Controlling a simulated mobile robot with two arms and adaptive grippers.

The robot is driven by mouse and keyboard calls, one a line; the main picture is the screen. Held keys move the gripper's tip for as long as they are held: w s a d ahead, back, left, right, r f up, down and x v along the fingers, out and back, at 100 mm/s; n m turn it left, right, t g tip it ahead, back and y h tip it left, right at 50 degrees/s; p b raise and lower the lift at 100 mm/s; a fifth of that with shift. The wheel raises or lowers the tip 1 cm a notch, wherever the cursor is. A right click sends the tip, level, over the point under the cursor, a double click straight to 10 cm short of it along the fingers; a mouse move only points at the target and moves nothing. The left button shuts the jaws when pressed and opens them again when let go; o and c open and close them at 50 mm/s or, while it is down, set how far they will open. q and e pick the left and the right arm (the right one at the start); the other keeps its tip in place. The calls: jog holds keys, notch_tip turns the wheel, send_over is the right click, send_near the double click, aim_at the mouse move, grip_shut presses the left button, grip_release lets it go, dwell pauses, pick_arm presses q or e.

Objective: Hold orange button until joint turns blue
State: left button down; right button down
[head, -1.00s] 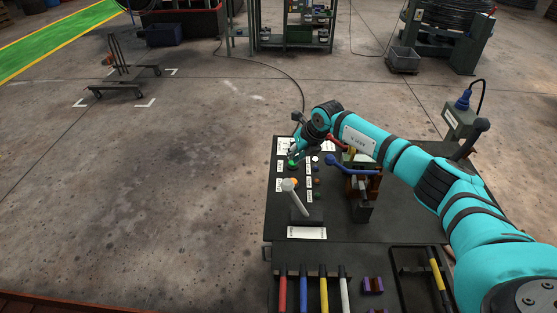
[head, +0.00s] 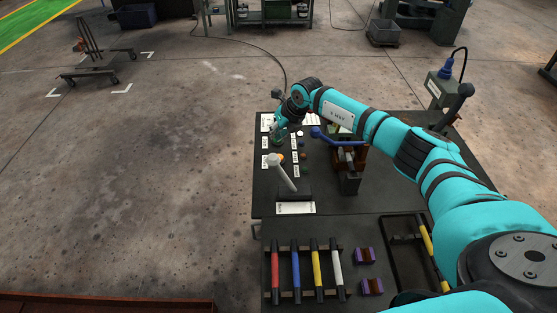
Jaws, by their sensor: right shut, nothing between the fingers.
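The orange button (head: 281,157) shows as a small spot on the black panel table, partly hidden behind the pale knob of a grey lever (head: 282,174). My right gripper (head: 278,138) is shut and empty. It is over the far left of the panel, just beyond the orange button, at a green button that it mostly covers. Whether it touches the panel is too small to tell. A clamp-like fixture (head: 349,160) with a blue handle stands to the right; I cannot tell which part is the joint, and I see no clear colour change. My left gripper is out of view.
Red, blue, yellow and white rods (head: 296,272) lie in a rack at the front. Two purple blocks (head: 366,256) and a black tray (head: 398,228) are right of it. A grey box (head: 440,88) with a blue plug stands at the back right.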

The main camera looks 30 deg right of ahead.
jog(key=shift+f+b, duration=1.65)
jog(key=shift+f, duration=1.15)
jog(key=shift+f, duration=0.15)
jog(key=shift+f+b, duration=0.3)
jog(key=shift+f+b, duration=0.4)
jog(key=shift+f, duration=0.15)
dwell(1.7)
jog(key=shift+r+p, duration=0.75)
jog(key=shift+r, duration=0.3)
